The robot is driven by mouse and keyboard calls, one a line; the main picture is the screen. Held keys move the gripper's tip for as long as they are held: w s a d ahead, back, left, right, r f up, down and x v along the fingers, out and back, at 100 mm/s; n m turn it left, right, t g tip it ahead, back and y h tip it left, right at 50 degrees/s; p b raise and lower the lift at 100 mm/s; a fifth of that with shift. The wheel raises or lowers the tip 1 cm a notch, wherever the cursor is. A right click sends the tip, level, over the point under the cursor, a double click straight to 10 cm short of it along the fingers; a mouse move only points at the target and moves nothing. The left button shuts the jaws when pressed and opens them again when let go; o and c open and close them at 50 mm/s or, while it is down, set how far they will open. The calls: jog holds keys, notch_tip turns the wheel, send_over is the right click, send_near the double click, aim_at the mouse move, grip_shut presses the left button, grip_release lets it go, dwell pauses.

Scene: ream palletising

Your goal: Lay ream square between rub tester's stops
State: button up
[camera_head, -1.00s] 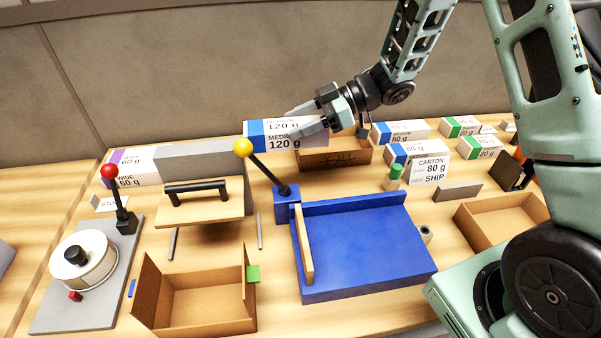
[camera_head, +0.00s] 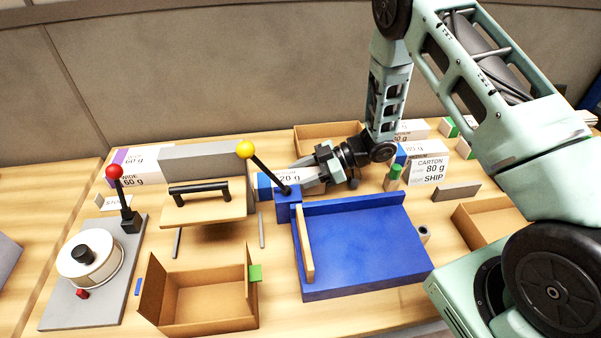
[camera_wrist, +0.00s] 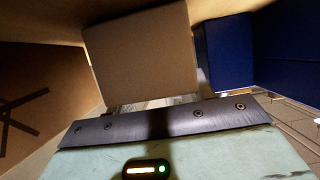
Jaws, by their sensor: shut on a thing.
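The ream, white with a blue end and partly reading "20 g" (camera_head: 264,187), is in my gripper (camera_head: 308,178). My gripper is shut on it, low over the table behind the blue machine's lever. The lever and my fingers hide part of the ream, and I cannot tell if it touches the table. In the wrist view a plain brownish block face (camera_wrist: 140,55) fills the middle, probably the ream. I take the handled wooden board (camera_head: 203,210) as the rub tester, with thin grey bars (camera_head: 177,243) (camera_head: 261,229) on both sides, probably its stops.
The blue machine (camera_head: 365,240) with a yellow-knobbed lever (camera_head: 262,168) stands close in front of my gripper. An open carton (camera_head: 205,305) lies front left, another (camera_head: 325,135) behind. A grey device with a red-knobbed lever (camera_head: 122,198) is at left. Other reams (camera_head: 130,178) stand behind.

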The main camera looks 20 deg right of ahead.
jog(key=shift+f, duration=0.15)
jog(key=o, duration=1.2)
